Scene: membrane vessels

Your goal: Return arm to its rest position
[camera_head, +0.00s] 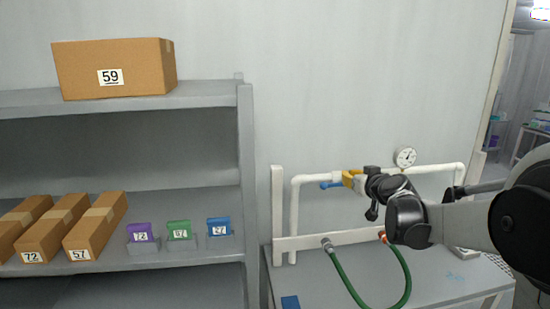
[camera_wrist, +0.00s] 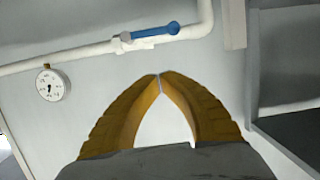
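My arm reaches in from the right in the head view, with my gripper (camera_head: 349,179) near the white pipe frame on the bench. In the wrist view the two yellow fingers of my gripper (camera_wrist: 159,76) meet at their tips, with nothing between them. A blue valve handle (camera_head: 330,185) is on the white pipe just left of the gripper. It also shows in the wrist view (camera_wrist: 155,33), above the fingertips and apart from them, lying nearly along the pipe.
A pressure gauge (camera_head: 405,157) stands on the white pipe (camera_head: 295,215). Green hoses (camera_head: 345,280) loop over the bench (camera_head: 440,285). A grey shelf (camera_head: 200,257) on the left holds brown boxes (camera_head: 95,228) and small purple, green and blue boxes. Wall space above the pipes is clear.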

